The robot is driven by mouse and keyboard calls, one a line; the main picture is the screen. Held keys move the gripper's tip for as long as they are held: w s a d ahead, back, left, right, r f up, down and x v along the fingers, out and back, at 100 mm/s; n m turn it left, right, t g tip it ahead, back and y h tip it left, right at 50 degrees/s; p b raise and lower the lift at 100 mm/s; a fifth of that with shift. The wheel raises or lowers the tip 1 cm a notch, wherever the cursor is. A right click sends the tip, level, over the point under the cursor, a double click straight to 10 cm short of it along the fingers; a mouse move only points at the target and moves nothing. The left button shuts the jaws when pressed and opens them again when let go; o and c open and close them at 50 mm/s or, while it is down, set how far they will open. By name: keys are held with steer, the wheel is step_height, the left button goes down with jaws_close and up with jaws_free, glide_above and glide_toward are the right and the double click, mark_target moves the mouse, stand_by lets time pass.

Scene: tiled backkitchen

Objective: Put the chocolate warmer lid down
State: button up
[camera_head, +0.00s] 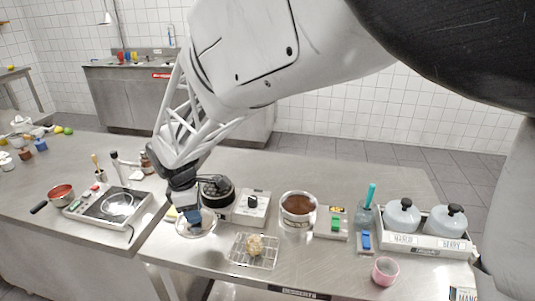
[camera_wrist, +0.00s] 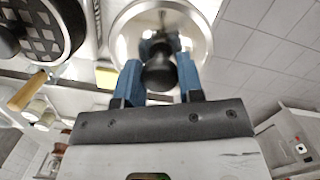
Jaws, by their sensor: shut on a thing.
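My gripper (camera_head: 190,210) is shut on the black knob of a round, shiny metal lid (camera_head: 195,228), left of centre in the head view. In the wrist view the lid (camera_wrist: 130,38) spreads beyond my blue fingers (camera_wrist: 160,72), with its knob (camera_wrist: 159,73) between them. The lid is over the near left part of the right-hand counter; I cannot tell whether it touches the surface. An open pot of brown chocolate (camera_head: 298,206), apparently the warmer, stands uncovered to the right.
A black round waffle iron (camera_head: 216,190) is close behind my gripper. A wire rack (camera_head: 253,252) with a pale piece of food is to the right. A hotplate (camera_head: 110,205) is on the left. A pink cup (camera_head: 385,270) and domed tubs (camera_head: 402,215) are farther right.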

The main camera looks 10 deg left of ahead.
steer(key=shift+f, duration=2)
steer(key=shift+f, duration=2)
steer(key=shift+f, duration=0.1)
steer(key=o, duration=1)
steer(key=shift+c, duration=0.2)
steer(key=shift+s+a+r, duration=0.1)
steer(key=shift+a+r, duration=0.1)
steer(key=shift+r, duration=1.75)
steer(key=shift+s+a+r, duration=0.1)
steer(key=shift+a+r, duration=0.05)
steer(key=shift+r, duration=1.75)
